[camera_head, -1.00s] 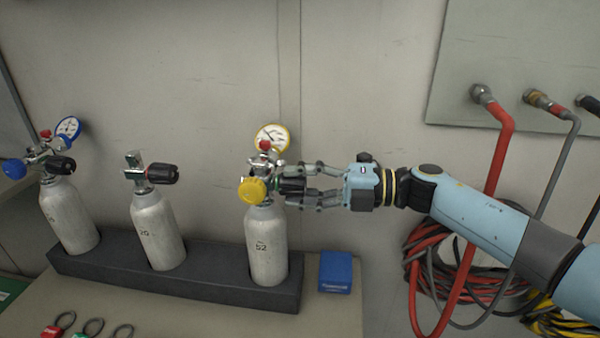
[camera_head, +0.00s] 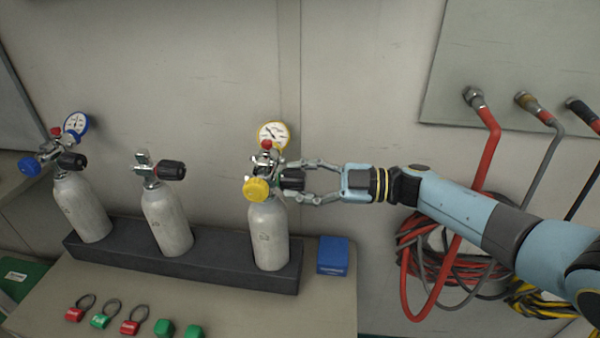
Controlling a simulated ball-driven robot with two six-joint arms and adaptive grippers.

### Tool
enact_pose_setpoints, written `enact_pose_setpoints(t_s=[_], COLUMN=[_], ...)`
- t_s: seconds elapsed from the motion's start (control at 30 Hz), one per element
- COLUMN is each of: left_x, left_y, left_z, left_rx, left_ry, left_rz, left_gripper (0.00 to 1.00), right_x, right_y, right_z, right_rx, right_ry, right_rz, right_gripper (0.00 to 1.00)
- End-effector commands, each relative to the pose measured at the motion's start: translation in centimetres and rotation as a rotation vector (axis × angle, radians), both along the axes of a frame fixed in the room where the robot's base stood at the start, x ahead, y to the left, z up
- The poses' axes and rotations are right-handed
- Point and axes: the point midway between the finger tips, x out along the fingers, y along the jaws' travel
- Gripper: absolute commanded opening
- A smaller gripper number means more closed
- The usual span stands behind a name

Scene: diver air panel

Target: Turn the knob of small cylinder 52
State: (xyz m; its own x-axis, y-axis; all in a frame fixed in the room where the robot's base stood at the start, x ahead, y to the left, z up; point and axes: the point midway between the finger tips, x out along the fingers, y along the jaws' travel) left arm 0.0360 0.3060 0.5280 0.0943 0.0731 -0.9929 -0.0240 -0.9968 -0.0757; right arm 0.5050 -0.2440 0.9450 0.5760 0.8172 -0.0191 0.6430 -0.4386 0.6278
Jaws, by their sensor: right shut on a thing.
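Small cylinder 52 (camera_head: 268,240) is the pale grey cylinder at the right end of the dark rack. It stands upright, with a yellow-rimmed gauge (camera_head: 273,135) and a yellow cap (camera_head: 256,189) on its valve. Its black knob (camera_head: 291,179) points right, toward my right gripper (camera_head: 300,180). My right gripper reaches in from the right, one finger above and one below the knob, and is shut on it. The fingers partly cover the knob. My left gripper is not in view.
The dark rack (camera_head: 200,270) also holds a middle cylinder (camera_head: 166,220) and a left cylinder (camera_head: 82,207) with a blue gauge. A blue box (camera_head: 332,256) stands right of the rack. Red and green tags (camera_head: 130,327) lie in front. Hoses (camera_head: 430,255) hang at the right.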

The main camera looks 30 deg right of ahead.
Motion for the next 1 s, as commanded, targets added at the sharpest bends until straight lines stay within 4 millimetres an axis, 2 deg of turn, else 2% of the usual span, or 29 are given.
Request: enact_pose_setpoints(t_s=[0.3,1.0], left_x=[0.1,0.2], left_y=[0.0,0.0], left_z=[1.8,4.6], left_rx=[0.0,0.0], left_ry=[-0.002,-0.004], left_rz=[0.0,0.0], left_gripper=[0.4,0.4], right_x=[0.0,-0.1], right_y=[0.0,0.0], right_z=[0.0,-0.2], right_rx=[0.18,0.581], right_ry=[0.244,0.774], right_rz=[0.0,-0.002], right_gripper=[0.06,0.06])
